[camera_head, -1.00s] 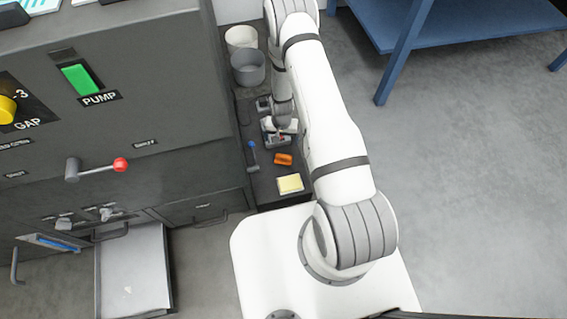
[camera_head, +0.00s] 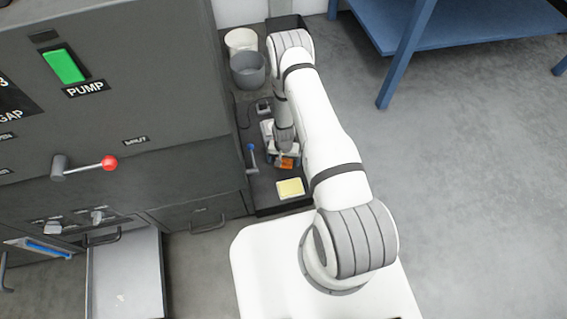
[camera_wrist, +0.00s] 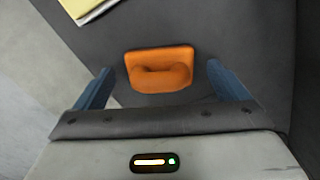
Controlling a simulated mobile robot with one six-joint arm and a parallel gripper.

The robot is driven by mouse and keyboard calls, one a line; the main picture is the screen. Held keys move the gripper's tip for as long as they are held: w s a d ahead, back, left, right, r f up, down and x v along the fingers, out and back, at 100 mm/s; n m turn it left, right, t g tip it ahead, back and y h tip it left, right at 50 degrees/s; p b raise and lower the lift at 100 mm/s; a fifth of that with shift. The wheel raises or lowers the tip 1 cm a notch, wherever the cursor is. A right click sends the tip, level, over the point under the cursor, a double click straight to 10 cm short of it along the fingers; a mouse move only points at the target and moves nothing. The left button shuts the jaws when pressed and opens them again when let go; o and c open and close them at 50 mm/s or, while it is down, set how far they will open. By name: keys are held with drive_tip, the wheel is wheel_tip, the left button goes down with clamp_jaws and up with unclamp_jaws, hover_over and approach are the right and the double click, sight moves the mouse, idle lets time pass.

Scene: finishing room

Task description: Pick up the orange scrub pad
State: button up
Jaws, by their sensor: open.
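The orange scrub pad (camera_wrist: 160,68) lies on a dark surface (camera_wrist: 210,25), its raised handle facing the wrist camera. In the head view the pad (camera_head: 285,163) is partly covered by my gripper. My gripper (camera_wrist: 158,85) is open, with one blue finger to each side of the pad in the wrist view. The pad sits between and slightly beyond the fingers, and no contact shows. I cannot tell how high the fingertips are above the surface.
A yellow pad (camera_head: 290,188) lies near the orange pad, at the near end of the dark surface. A blue-tipped lever or tool (camera_head: 252,158) is just left. Grey (camera_head: 248,70) and white (camera_head: 241,40) buckets stand behind. The machine cabinet (camera_head: 120,120) rises on the left.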

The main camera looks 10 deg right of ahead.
drive_tip(key=c, duration=1.2)
drive_tip(key=shift+o, duration=0.2)
drive_tip(key=shift+r, duration=0.2)
wheel_tip(320, 180, up, 10)
drive_tip(key=p, duration=0.3)
drive_tip(key=shift+f, duration=0.1)
